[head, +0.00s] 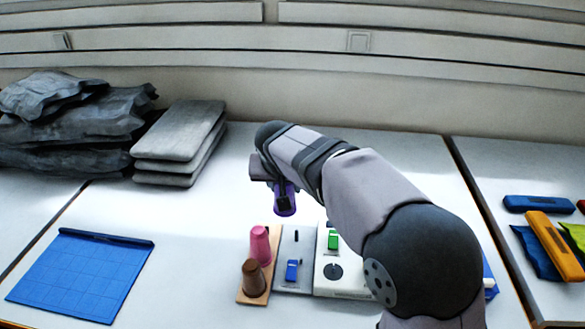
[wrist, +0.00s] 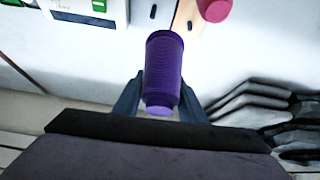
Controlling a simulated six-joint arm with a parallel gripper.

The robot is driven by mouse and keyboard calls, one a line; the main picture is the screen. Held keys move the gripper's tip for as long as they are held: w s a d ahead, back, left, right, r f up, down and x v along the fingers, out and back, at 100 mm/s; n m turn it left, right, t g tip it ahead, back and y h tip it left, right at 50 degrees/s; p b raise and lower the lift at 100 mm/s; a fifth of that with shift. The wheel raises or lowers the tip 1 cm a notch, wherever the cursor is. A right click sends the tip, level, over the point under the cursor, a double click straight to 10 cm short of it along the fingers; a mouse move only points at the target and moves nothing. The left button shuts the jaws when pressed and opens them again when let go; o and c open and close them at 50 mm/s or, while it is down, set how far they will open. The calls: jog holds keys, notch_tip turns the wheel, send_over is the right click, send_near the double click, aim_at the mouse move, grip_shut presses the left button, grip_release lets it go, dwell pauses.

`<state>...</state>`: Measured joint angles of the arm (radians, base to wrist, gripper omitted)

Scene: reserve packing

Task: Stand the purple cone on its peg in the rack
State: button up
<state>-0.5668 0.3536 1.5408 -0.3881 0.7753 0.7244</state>
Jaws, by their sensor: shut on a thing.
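The purple cone (wrist: 164,70) is between the two fingers of my gripper (wrist: 160,98), which is shut on it. In the head view the cone (head: 285,207) hangs below my gripper (head: 284,196), above the table and beyond the far end of the wooden rack (head: 254,298). The rack holds a pink cone (head: 260,246) and a brown cone (head: 254,277). In the wrist view a bare dark peg (wrist: 190,26) shows on the rack (wrist: 184,14) beside the pink cone (wrist: 214,9). The purple cone is apart from that peg.
Right of the rack stand a grey panel (head: 305,240) with a blue switch (head: 292,270) and a white box (head: 331,284) with a green switch (head: 333,240). A blue mat (head: 82,272) lies left. Grey pads (head: 180,140) and dark bags (head: 75,120) are stacked at back left.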

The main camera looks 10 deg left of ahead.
jog(key=s+p, duration=0.1)
jog(key=p, duration=0.2)
jog(key=shift+a+r, duration=0.3)
jog(key=shift+n+y, duration=0.4)
jog(key=shift+n, duration=0.3)
jog(key=f+p, duration=0.2)
jog(key=p, duration=0.1)
jog(key=f+p, duration=0.2)
jog(key=p, duration=0.1)
jog(key=f+p, duration=0.2)
jog(key=p, duration=0.1)
jog(key=shift+a+p, duration=0.3)
jog(key=shift+p, duration=0.05)
jog(key=w+a, duration=0.1)
jog(key=w+a+m, duration=0.1)
jog(key=a, duration=0.1)
jog(key=w+a+m+h, duration=0.1)
jog(key=shift+w+a+r, duration=0.25)
jog(key=shift+w, duration=0.15)
jog(key=shift+f, duration=0.2)
